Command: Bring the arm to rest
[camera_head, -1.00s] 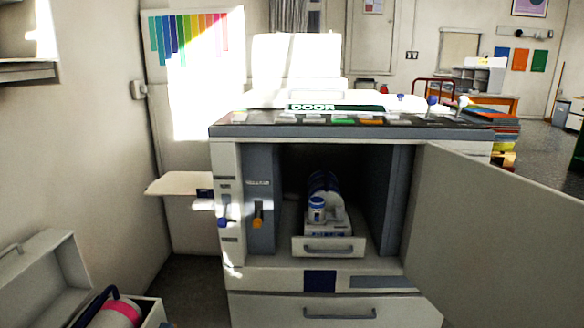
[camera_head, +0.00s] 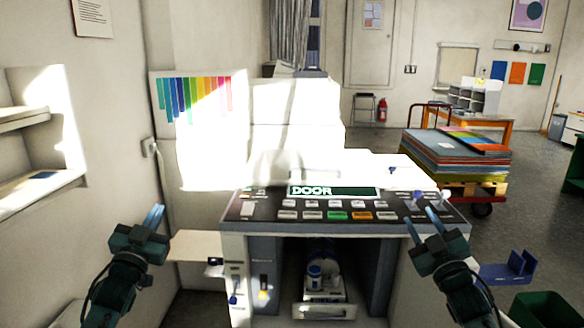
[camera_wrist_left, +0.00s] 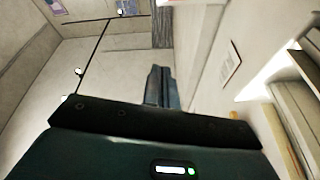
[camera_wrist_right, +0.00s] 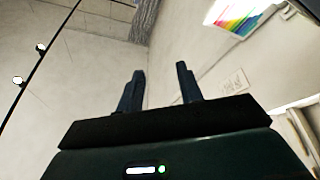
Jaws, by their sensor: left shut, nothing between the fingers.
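My left gripper (camera_head: 153,217) is raised at the left of the head view, in front of the left wall and above the small side shelf. Its fingers are together and empty in the left wrist view (camera_wrist_left: 160,88). My right gripper (camera_head: 424,222) is raised at the right, over the front right corner of the machine's panel in the picture. Its fingers stand apart with nothing between them in the right wrist view (camera_wrist_right: 160,88). Both grippers point upward and forward, clear of any object.
The printing machine (camera_head: 235,255) stands ahead, its panel reading DOOR (camera_head: 334,191) and its front bay open. Inside is a blue-and-white cartridge (camera_head: 314,272) above a drawer (camera_head: 323,311). A side shelf (camera_head: 195,245) juts left. A loaded cart (camera_head: 455,160) stands at the right.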

